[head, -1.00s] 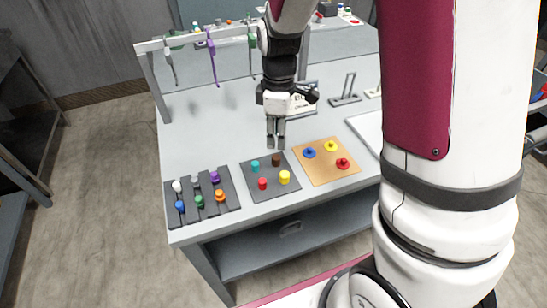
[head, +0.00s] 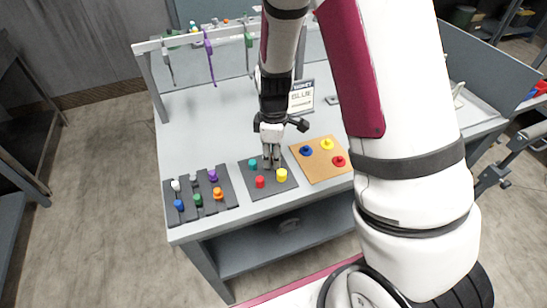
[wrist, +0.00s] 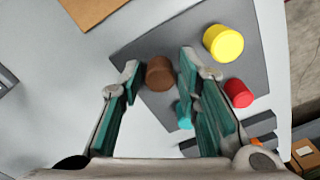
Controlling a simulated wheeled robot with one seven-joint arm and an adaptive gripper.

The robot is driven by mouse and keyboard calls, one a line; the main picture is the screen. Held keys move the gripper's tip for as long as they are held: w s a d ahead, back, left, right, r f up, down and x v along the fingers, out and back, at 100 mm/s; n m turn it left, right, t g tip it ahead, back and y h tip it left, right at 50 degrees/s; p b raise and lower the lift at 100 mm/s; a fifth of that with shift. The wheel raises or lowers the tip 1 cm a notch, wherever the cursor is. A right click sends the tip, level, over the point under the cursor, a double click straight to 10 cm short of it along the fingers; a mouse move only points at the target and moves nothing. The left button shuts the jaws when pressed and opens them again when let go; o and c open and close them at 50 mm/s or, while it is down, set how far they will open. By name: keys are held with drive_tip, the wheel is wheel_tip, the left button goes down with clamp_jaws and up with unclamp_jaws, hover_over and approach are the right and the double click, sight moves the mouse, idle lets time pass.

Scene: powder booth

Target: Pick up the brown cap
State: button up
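The brown cap (wrist: 159,73) stands on a dark grey mat (wrist: 255,55) in the wrist view, between and just beyond the tips of my gripper (wrist: 160,75). My gripper is open, with a finger on each side of the cap and gaps showing. In the head view my gripper (head: 271,164) points down over the back of the mat (head: 252,190), and its fingers hide the brown cap. The teal cap (head: 253,164) is just left of the fingers; it shows partly behind the right finger in the wrist view (wrist: 184,115).
A red cap (head: 260,182) and a yellow cap (head: 282,175) stand on the same mat, in front of my gripper. A tan board (head: 324,172) with coloured knobs lies to the right. A slotted dark board (head: 188,215) with several coloured pegs lies to the left.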

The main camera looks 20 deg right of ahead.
drive_tip(key=c, duration=0.5)
drive_tip(key=shift+r, duration=0.15)
